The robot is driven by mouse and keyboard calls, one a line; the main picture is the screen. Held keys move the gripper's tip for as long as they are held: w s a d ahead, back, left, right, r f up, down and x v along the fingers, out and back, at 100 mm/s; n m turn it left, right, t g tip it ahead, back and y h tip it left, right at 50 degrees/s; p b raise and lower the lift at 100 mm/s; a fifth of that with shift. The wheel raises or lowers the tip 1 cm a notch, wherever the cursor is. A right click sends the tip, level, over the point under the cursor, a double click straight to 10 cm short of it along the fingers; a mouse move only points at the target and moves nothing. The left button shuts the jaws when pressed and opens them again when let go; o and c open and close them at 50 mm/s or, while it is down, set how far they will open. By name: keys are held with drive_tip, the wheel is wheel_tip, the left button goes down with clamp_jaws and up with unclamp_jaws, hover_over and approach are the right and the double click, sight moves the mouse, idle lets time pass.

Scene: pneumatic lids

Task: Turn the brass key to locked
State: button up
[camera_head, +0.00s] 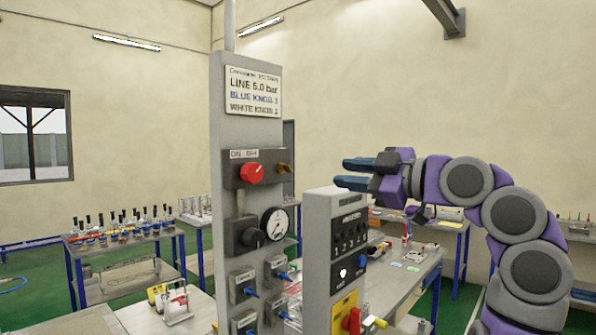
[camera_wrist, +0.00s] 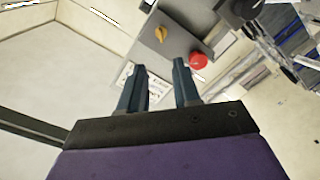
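A small brass-coloured key (camera_head: 284,168) sticks out of the right side of a dark box on the tall grey panel, beside a red knob (camera_head: 252,173). Its lock markings are too small to read. In the wrist view the key (camera_wrist: 160,33) is beyond the fingertips, with the red knob (camera_wrist: 198,60) to its lower right. My gripper (camera_head: 342,173) is to the right of the key, at about its height, with its fingers pointing left. The two blue fingers are apart and empty in the wrist view (camera_wrist: 160,66). Nothing touches the key.
A gauge (camera_head: 275,224) and several small valves with blue parts sit lower on the panel (camera_head: 232,120). A shorter grey control box (camera_head: 317,225) stands below my gripper, with a red and yellow fitting (camera_head: 352,320). Benches stand behind. Open air separates my fingers from the panel.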

sight(291, 170)
drive_tip(key=x, duration=1.4)
drive_tip(key=shift+s, duration=0.1)
clamp_jaws()
